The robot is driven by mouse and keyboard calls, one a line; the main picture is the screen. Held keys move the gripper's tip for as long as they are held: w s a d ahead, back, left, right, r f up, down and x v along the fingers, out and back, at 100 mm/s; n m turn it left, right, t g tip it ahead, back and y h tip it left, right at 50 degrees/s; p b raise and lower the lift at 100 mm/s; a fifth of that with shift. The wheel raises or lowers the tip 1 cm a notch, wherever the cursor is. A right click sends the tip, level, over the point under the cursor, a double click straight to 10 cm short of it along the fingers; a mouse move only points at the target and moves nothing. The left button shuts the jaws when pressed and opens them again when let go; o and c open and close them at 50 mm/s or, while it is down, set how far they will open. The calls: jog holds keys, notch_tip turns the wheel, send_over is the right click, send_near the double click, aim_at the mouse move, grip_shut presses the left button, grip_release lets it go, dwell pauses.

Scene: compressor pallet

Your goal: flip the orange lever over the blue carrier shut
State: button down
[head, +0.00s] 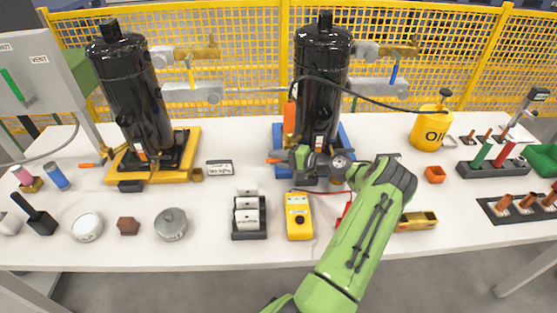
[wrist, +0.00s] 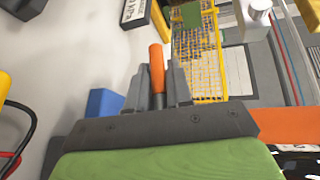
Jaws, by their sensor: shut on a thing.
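The blue carrier (head: 348,137) holds the right-hand black compressor (head: 322,75) upright on the white table. The orange lever (head: 273,160) sticks out at the carrier's front left. My gripper (head: 286,160) is at the lever, in front of the compressor's base. In the wrist view the orange lever (wrist: 157,68) stands between the grey fingers of my gripper (wrist: 158,88), which are shut on it. A blue part (wrist: 103,103) shows at the left of the fingers. My gripper and arm hide part of the carrier's front and the lever's pivot.
A yellow carrier (head: 190,150) with a second compressor (head: 133,95) stands to the left. A pressure label block (head: 219,167), a yellow meter (head: 298,215) and a black rack (head: 249,232) are close by. A black hose (head: 375,97) arches behind my arm.

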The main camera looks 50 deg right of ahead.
jog(key=shift+r+m+t+y, duration=0.2)
jog(key=shift+m+t+y, duration=0.1)
jog(key=shift+t, duration=0.4)
jog(key=c, duration=1.1)
grip_release()
jog(key=shift+r, duration=0.1)
